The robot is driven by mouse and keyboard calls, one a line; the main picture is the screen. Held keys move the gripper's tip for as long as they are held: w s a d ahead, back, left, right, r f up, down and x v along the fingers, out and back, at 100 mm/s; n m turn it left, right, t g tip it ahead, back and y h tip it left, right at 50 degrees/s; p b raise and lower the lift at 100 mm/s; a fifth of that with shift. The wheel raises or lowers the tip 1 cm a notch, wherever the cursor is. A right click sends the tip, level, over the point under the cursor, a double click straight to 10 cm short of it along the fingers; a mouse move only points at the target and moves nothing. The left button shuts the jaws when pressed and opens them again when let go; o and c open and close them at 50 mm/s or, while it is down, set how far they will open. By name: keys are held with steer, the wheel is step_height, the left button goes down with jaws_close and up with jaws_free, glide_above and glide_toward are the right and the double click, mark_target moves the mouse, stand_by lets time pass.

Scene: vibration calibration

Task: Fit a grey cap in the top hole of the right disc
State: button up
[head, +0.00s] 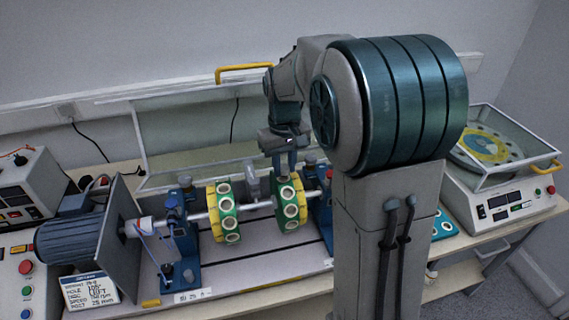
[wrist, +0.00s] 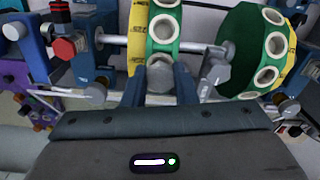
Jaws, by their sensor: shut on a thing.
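The right disc (head: 291,211), green and yellow with white-rimmed holes, sits on the horizontal shaft. In the wrist view the same disc (wrist: 146,48) is in the middle. My gripper (head: 284,168) is at the top of this disc. In the wrist view my gripper (wrist: 159,88) is shut on a grey cap (wrist: 160,76), which lies between the fingers at the disc's rim. The fingers cover the top hole, and I cannot tell whether the cap is inside it. The left disc (head: 222,212) also shows in the wrist view (wrist: 262,52), to the right, with open holes.
Blue bearing stands (head: 180,232) carry the shaft beside the discs. A grey bracket (wrist: 215,72) stands between the discs, close to my gripper. A motor (head: 75,240) is at the left, with a written card (head: 90,290) in front. A glass-sided balance (head: 500,205) stands at the right.

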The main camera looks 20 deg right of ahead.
steer(key=shift+f+b, duration=0.7)
steer(key=shift+f, duration=0.3)
stand_by(0.4)
steer(key=o, duration=1)
steer(key=shift+r, duration=0.1)
step_height(320, 180, up, 14)
steer(key=shift+b, duration=0.35)
